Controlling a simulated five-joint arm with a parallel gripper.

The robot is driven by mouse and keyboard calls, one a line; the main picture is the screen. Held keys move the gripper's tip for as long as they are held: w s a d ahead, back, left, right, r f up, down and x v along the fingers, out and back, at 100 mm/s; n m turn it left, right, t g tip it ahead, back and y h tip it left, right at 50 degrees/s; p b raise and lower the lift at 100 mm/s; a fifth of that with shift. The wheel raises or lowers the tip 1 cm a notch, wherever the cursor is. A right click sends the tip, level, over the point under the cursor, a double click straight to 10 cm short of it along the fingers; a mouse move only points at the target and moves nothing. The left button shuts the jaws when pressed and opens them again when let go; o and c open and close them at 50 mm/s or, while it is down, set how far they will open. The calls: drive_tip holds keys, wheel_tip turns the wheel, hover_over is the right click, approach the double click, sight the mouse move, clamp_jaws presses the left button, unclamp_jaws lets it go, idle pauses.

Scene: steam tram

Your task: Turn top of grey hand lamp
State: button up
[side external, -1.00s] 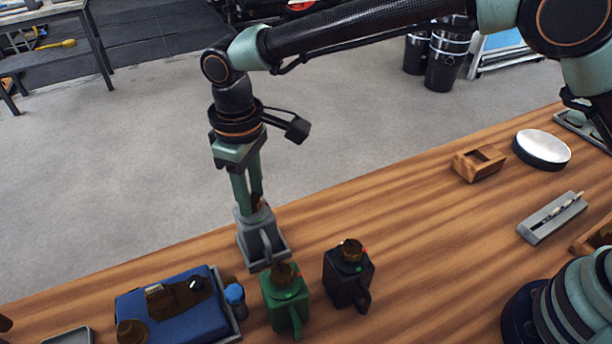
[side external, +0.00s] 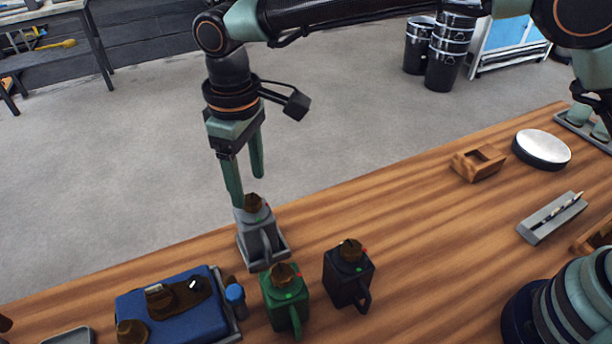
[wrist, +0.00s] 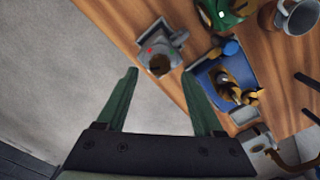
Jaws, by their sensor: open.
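The grey hand lamp (side external: 257,232) stands upright in a grey tray (side external: 281,258) at the table's far edge. Its brown top (side external: 254,203) is uncovered. In the wrist view the grey lamp (wrist: 172,50) shows ahead of the fingers, with its brown top (wrist: 159,65) and a red spot beside it. My gripper (side external: 247,185) is open and empty, above the lamp, with its fingers pointing down. One finger's tip appears close to the lamp top in the side view; I cannot tell whether it touches.
A green lamp (side external: 285,300) and a black lamp (side external: 348,278) stand in front and to the right. A blue case (side external: 172,312) with brown items and a blue-capped bottle (side external: 235,296) are at the left. The table's middle is clear.

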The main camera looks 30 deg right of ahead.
sight(251, 199)
wheel_tip(251, 199, up, 9)
drive_tip(key=shift+f, duration=0.15)
idle(0.4)
wheel_tip(251, 199, down, 12)
drive_tip(key=m, duration=0.6)
drive_tip(key=shift+f, duration=0.15)
idle(0.3)
clamp_jaws()
